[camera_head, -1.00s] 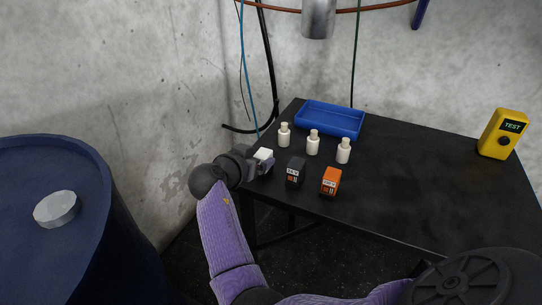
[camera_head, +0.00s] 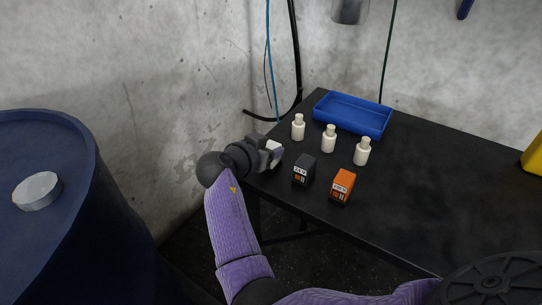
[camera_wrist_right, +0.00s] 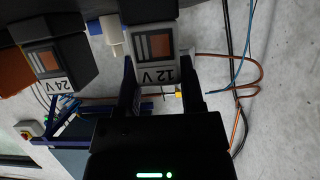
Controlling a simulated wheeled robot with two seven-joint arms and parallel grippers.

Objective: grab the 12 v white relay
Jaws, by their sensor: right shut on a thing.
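The white 12 V relay (camera_wrist_right: 160,76) is between the two fingers of my right gripper (camera_wrist_right: 160,90) in the wrist view, its "12 V" label and small window facing the camera. My right gripper (camera_head: 270,151) is shut on it at the left edge of the black table in the head view, where only a small white part of the relay (camera_head: 274,146) shows. I cannot tell whether the relay touches the table. A black 24 V relay (camera_head: 304,170) and an orange relay (camera_head: 342,186) stand to the right of the gripper. My left gripper is not in view.
Several white bottles (camera_head: 329,139) stand behind the relays, in front of a blue tray (camera_head: 335,113). A yellow tester (camera_head: 534,157) is cut off at the right. A blue drum (camera_head: 95,205) stands left. The right part of the black table (camera_head: 450,180) is clear.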

